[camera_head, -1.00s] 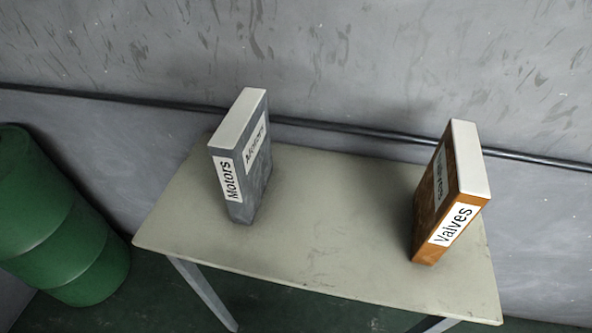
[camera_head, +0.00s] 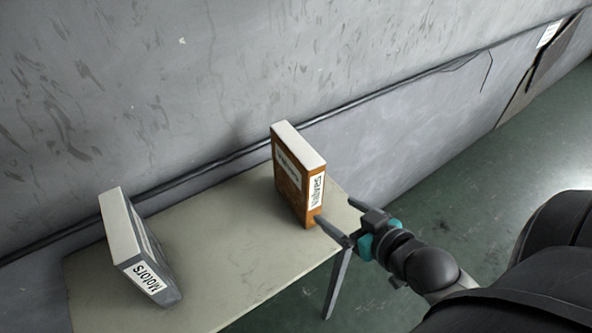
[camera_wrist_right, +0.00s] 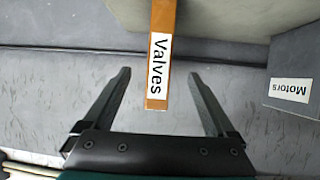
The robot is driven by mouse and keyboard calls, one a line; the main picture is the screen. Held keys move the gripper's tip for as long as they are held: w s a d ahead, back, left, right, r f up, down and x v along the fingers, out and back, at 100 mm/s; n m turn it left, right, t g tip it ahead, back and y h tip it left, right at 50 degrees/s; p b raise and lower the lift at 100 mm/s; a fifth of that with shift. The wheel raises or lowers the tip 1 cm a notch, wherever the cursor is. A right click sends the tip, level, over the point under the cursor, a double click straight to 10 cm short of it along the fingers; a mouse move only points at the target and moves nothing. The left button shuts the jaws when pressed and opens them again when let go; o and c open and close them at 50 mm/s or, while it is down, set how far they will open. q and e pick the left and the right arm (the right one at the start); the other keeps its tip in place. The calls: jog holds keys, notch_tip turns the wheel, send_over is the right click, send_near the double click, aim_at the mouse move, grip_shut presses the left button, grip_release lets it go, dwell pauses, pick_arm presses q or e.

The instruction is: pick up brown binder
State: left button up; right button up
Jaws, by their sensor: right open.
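The brown binder (camera_head: 290,190), labelled "Valves", stands upright near the right end of the table in the head view. In the right wrist view its brown spine (camera_wrist_right: 158,60) with the white label points between my fingers. My right gripper (camera_head: 333,220) is open and empty, just right of the binder in the head view. In the right wrist view its two fingers (camera_wrist_right: 160,88) lie on either side of the spine's near end, with a gap on each side. My left gripper is in neither view.
A grey binder (camera_head: 140,255) labelled "Motors" stands at the left on the pale table (camera_head: 225,225); it also shows at the right in the right wrist view (camera_wrist_right: 295,75). The grey wall (camera_head: 200,80) with a dark pipe runs behind the table. Table space between the binders is clear.

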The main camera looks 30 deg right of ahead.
aim_at(318, 186)
jog(key=shift+t, duration=0.5)
jog(key=w, duration=0.8)
jog(key=shift+w+d+f, duration=0.1)
jog(key=shift+w+f, duration=0.2)
jog(key=shift+f, duration=0.1)
jog(key=x, duration=0.6)
jog(key=shift+a+f, duration=0.15)
jog(key=shift+a, duration=0.05)
grip_shut()
